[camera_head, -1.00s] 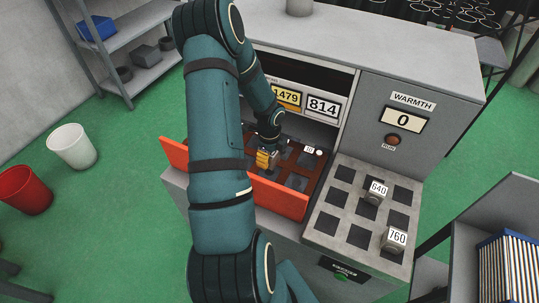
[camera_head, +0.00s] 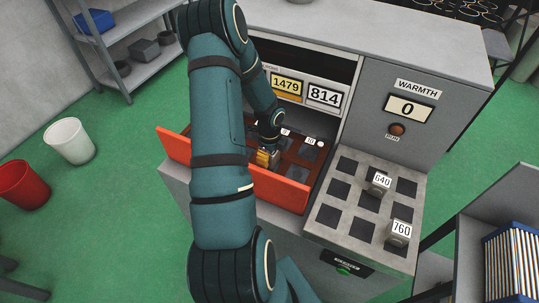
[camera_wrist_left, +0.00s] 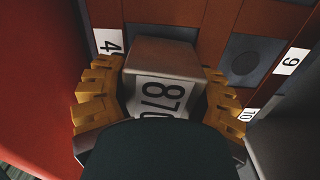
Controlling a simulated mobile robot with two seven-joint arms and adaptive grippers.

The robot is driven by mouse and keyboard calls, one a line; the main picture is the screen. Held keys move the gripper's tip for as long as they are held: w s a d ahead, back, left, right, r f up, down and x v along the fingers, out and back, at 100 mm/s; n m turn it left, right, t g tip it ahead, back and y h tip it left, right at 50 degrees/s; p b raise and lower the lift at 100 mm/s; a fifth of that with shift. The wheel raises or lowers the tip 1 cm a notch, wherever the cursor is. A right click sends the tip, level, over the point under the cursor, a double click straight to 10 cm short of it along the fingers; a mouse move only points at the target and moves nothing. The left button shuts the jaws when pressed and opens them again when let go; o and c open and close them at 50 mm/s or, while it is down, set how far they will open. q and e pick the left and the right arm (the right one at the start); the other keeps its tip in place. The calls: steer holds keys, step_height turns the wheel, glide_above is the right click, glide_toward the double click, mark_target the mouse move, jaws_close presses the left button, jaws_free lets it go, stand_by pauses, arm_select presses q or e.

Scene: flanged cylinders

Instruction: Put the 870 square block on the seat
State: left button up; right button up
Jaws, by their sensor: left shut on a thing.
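The 870 block (camera_wrist_left: 168,55) is a grey square block with a white label in the left wrist view. My left gripper (camera_wrist_left: 160,97) is shut on it, with yellow fingers on both sides. In the head view the left gripper (camera_head: 266,158) is down inside the open orange drawer (camera_head: 282,193), and the block is mostly hidden by the gripper and arm. Dark square recesses and numbered tags lie around it; I cannot tell whether the block sits in a recess or just above. My right gripper is out of view.
A grey plate (camera_head: 338,188) with dark square recesses stands right of the drawer and holds blocks 640 (camera_head: 378,183) and 760 (camera_head: 399,233). A warmth display (camera_head: 408,108) reads 0. Displays read 1479 (camera_head: 287,86) and 814 (camera_head: 324,95). The drawer's front wall stands close to the gripper.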

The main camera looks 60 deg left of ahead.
arm_select(q)
steer(key=shift+f+b, duration=0.45)
steer(key=shift+f, duration=0.15)
stand_by(0.4)
steer(key=o, duration=1.5)
steer(key=shift+c, duration=0.2)
steer(key=shift+r, duration=0.1)
step_height(320, 180, up, 12)
